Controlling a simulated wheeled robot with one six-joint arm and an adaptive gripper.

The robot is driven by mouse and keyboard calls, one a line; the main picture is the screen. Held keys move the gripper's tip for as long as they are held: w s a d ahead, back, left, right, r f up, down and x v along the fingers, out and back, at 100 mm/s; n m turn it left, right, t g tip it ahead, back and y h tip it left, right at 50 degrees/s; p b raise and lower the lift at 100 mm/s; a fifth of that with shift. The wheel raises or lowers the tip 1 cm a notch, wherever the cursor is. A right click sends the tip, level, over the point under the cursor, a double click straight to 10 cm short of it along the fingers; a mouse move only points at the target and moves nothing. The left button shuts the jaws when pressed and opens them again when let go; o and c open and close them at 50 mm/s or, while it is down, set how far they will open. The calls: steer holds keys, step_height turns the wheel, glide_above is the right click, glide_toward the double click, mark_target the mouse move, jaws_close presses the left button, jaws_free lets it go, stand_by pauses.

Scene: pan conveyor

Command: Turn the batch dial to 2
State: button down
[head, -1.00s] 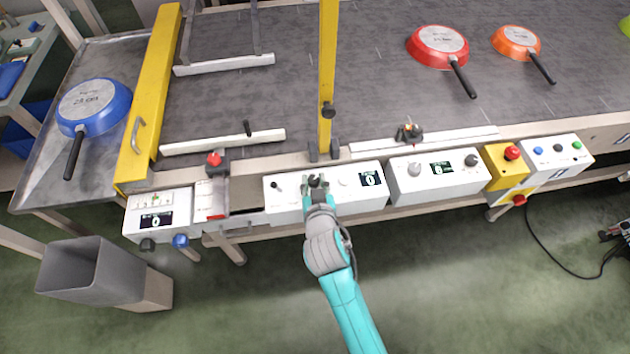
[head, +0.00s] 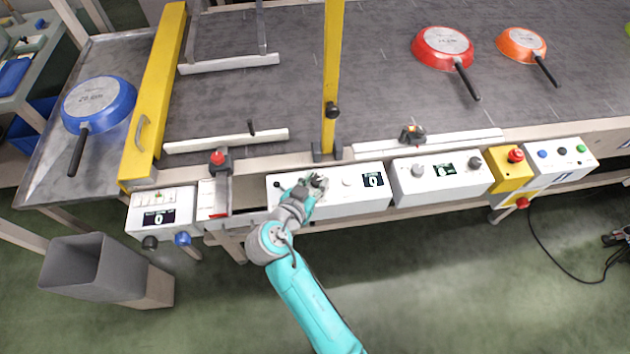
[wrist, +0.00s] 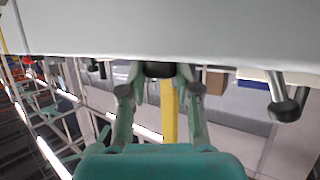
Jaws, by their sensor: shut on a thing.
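A white control box (head: 343,204) at the front edge of the conveyor carries a dark dial (wrist: 160,69), a pale button and a small display (head: 373,180) that seems to read 0. In the wrist view, my gripper's two fingers (wrist: 160,80) are shut on the dial, one on each side. The fingers hide most of the dial in the head view, and its pointer and scale cannot be made out. I cannot read any label that names it.
A second white box (head: 441,175) with two knobs stands to the right, and a counter box (head: 158,213) to the left. A yellow post (head: 332,80) rises behind the dial. A grey bin (head: 85,268) stands at lower left. Pans lie on the belt.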

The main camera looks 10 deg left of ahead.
steer(key=shift+f, duration=0.15)
steer(key=c, duration=0.8)
jaws_free()
steer(key=shift+s, duration=0.1)
steer(key=v, duration=1.2)
steer(key=shift+a, duration=0.15)
